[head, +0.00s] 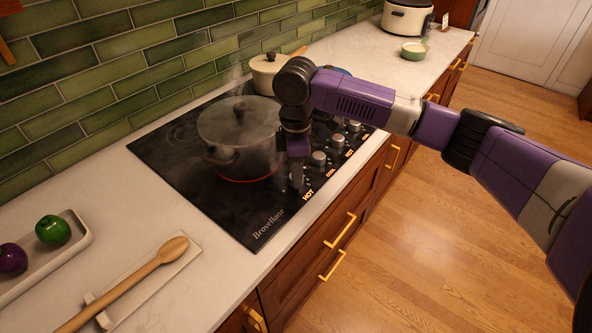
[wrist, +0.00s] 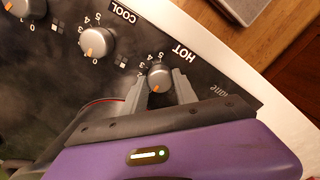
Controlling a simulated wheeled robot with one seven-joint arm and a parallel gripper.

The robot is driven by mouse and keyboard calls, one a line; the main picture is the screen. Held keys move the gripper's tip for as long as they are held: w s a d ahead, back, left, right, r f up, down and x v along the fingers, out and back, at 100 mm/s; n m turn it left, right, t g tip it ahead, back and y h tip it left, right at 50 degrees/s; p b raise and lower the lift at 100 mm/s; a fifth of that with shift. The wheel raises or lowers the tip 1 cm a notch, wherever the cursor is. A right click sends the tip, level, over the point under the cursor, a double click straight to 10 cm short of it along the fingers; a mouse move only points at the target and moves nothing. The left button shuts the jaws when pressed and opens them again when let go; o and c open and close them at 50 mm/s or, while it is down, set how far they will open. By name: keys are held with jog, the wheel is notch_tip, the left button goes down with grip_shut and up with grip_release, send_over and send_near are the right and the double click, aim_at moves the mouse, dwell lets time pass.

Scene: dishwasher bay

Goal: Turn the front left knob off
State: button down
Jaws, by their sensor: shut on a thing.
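The front left knob (wrist: 160,77) is a round grey knob with an orange pointer mark, at the end of the row beside the word HOT. My gripper (wrist: 158,86) is shut on it, one finger on each side. The pointer is turned toward the gripper body in the wrist view, and the number under it is hidden. In the head view my gripper (head: 296,184) points down at the cooktop's front edge. The cooktop (head: 220,213) is black, with a glowing red ring under the large pot (head: 238,132).
Other knobs (head: 318,158) continue the row to the right. The lidded grey pot steams close behind my gripper, and a cream pot (head: 265,72) stands farther back. A wooden spoon (head: 140,278) on a rest and a tray (head: 75,226) with vegetables lie at left.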

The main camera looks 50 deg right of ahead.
dwell(0.4)
jog(key=c, duration=1)
grip_release()
jog(key=shift+o, duration=0.2)
jog(key=shift+r, duration=0.1)
notch_tip(320, 180, up, 8)
jog(key=shift+f+b, duration=0.2)
jog(key=shift+b, duration=0.15)
jog(key=shift+s, duration=0.15)
